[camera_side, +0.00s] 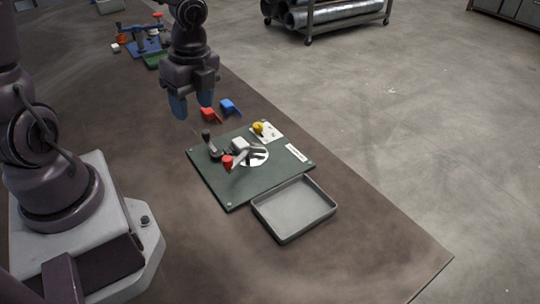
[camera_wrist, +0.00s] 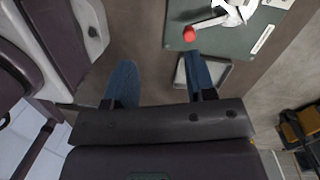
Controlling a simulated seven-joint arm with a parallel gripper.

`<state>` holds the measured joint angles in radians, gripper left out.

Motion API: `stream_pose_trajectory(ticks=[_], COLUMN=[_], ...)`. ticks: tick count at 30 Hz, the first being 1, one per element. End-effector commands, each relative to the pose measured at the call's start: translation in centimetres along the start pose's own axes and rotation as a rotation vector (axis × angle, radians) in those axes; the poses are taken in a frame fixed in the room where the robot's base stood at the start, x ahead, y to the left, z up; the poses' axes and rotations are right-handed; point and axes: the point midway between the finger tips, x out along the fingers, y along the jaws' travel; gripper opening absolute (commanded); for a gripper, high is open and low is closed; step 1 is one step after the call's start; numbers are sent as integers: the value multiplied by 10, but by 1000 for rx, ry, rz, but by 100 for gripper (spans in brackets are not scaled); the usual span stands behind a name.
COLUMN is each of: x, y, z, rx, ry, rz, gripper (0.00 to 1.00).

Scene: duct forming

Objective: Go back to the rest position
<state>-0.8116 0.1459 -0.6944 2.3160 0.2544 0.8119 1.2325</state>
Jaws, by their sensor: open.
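My gripper (camera_side: 190,105) hangs above the table behind the green board, its two blue fingers apart with nothing between them. In the wrist view the fingers (camera_wrist: 158,85) are also spread, with bare brown table between them. The green board (camera_side: 225,195) carries a red-knobbed lever (camera_side: 228,162), a black-handled clamp (camera_side: 208,140), a pale block and a white round piece (camera_side: 256,155). A yellow knob (camera_side: 259,128) sits on a white plate at the board's far corner. In the wrist view the red knob (camera_wrist: 189,34) shows near the top.
An empty grey tray (camera_side: 293,208) lies at the board's front right edge. A red piece (camera_side: 210,114) and a blue piece (camera_side: 231,107) lie behind the board. Another blue fixture (camera_side: 145,48) stands at the far left. The table's right edge borders open floor; a cart (camera_side: 325,15) holds metal ducts.

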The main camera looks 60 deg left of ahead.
Motion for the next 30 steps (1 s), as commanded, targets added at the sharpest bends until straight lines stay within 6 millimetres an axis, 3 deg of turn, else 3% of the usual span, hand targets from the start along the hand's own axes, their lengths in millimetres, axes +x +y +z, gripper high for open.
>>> stream_pose_trajectory(ticks=[7,10,13,16,21,30], x=[-48,-75,-98,-118,-139,-143], y=[27,42,57,70,83,85], z=[9,6,0,-6,-16,-22], rx=[-842,-1160,-1357,-1395,-1317,-1278], ry=[-3,106,258,400,540,552], rz=[-149,-226,-263,-279,-305,-310], gripper=[51,51,51,51,51,51])
